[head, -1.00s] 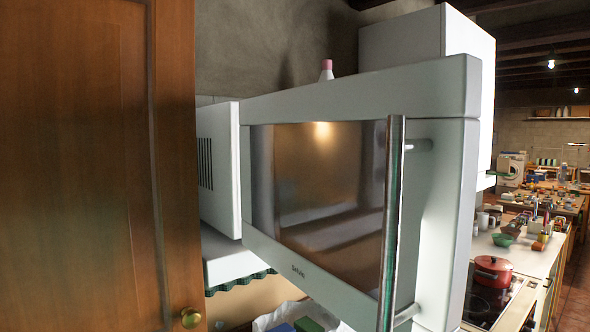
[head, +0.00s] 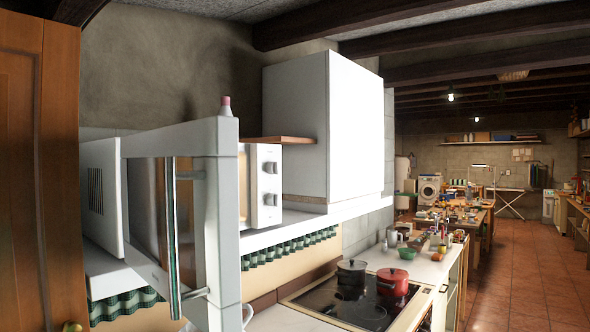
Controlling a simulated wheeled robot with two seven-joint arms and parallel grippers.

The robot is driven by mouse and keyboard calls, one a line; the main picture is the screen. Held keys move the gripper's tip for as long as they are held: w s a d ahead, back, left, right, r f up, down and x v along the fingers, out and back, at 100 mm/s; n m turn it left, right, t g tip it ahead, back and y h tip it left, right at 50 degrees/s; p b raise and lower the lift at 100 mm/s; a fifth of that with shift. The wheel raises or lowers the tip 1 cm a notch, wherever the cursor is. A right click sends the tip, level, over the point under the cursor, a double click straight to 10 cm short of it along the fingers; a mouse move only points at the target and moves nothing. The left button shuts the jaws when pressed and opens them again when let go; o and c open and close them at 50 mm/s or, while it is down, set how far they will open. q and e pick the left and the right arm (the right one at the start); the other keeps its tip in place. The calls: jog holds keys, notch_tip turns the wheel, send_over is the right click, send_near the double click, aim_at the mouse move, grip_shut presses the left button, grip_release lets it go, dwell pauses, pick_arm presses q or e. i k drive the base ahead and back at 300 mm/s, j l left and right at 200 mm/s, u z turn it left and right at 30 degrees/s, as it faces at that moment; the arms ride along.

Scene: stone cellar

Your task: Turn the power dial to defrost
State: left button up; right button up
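The white microwave (head: 100,197) stands on a shelf at the left of the head view. Its door (head: 215,180) is swung open toward me, with a vertical metal handle (head: 172,235) and a dark window. Beyond the door's edge, the control panel (head: 268,186) shows two dark knobs, an upper one (head: 270,168) and a lower one (head: 270,199). I cannot read their markings or tell which one is the power dial. The open door hides the cooking space. Neither of my grippers is in view.
A wooden cabinet door (head: 40,170) is close at the left. A hob (head: 345,300) with a dark pot (head: 351,275) and a red pot (head: 392,283) is below right. A white cupboard (head: 325,125) hangs behind. The tiled floor (head: 530,270) at right looks clear.

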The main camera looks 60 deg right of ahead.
aim_at(272, 168)
jog(key=z, duration=1.7)
jog(key=k+l, duration=0.05)
